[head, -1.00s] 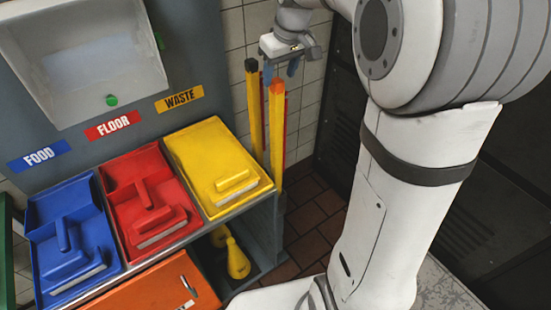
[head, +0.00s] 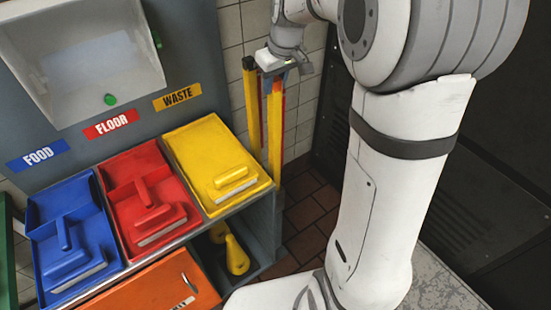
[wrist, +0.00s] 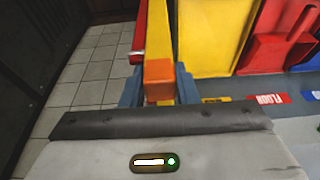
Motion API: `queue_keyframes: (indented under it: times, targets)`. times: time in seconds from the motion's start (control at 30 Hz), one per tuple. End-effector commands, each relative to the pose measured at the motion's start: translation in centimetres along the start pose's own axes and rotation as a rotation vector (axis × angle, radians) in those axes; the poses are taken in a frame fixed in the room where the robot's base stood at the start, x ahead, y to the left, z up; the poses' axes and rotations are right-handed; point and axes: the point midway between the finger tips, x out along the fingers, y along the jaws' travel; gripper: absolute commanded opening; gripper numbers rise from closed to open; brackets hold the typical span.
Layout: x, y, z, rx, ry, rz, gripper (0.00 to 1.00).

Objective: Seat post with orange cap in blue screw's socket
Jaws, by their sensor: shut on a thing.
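The yellow post (head: 275,140) with the orange cap stands upright beside the right end of the tray unit. In the wrist view the orange cap (wrist: 158,80) sits between my blue-grey fingers, with the yellow post (wrist: 161,35) running away behind it. My gripper (wrist: 158,90) is shut on the post at its capped top. In the head view my gripper (head: 280,75) covers most of the cap.
A black-capped yellow post (head: 253,110) stands close to the left, and a red pole (wrist: 139,35) close behind. The unit holds blue (head: 32,210), red (head: 112,190) and yellow (head: 180,150) trays. A tiled wall (head: 232,60) is behind; open floor (head: 305,215) lies right.

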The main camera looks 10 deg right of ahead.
Motion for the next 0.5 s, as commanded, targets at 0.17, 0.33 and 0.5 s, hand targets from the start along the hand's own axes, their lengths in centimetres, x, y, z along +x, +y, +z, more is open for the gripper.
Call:
queue_keyframes:
  times: [0.17, 0.33, 0.5]
  targets:
    - [-0.01, -0.02, -0.01, -0.001, 0.000, 0.000, 0.02]
    - [-0.01, -0.03, -0.02, -0.001, 0.000, 0.000, 0.00]
    - [-0.01, -0.04, -0.03, -0.001, 0.000, 0.000, 0.00]
